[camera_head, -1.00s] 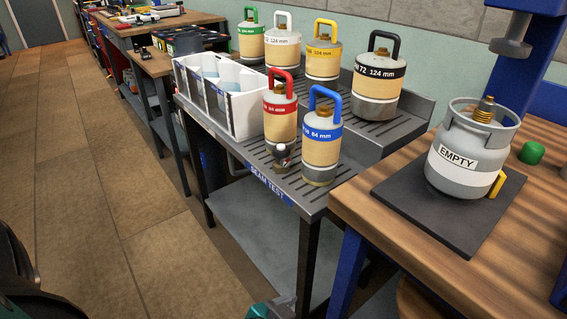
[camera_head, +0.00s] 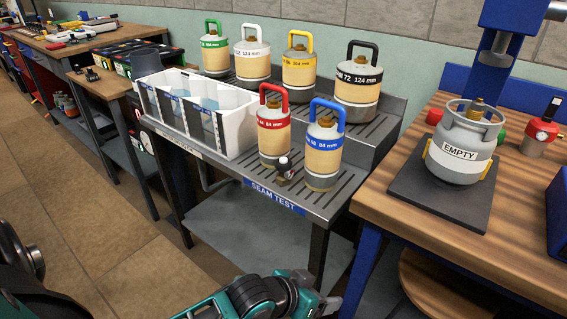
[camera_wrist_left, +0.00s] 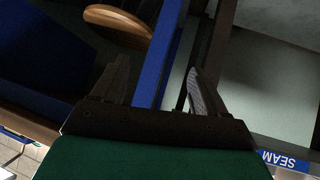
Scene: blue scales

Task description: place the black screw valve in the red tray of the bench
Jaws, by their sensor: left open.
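A small valve with a dark knob (camera_head: 284,166) stands on the seam test bench (camera_head: 318,207), in front of the red-handled cylinder (camera_head: 274,137) and left of the blue-handled one (camera_head: 323,157). It is too small to make out its screw form. My left gripper (camera_head: 318,301) is low at the bottom of the head view, in front of and below the bench edge, apart from the valve. In the left wrist view its two fingers (camera_wrist_left: 158,68) are spread with nothing between them. I cannot make out a red tray for certain. My right gripper is not in view.
A white divided bin (camera_head: 240,130) stands left of the cylinders. Several cylinders stand on the raised rear shelf. At right, a grey cylinder marked EMPTY (camera_head: 457,153) sits on a dark mat (camera_head: 430,203) on the wooden bench (camera_head: 520,245), near a red item with a black top (camera_head: 538,133).

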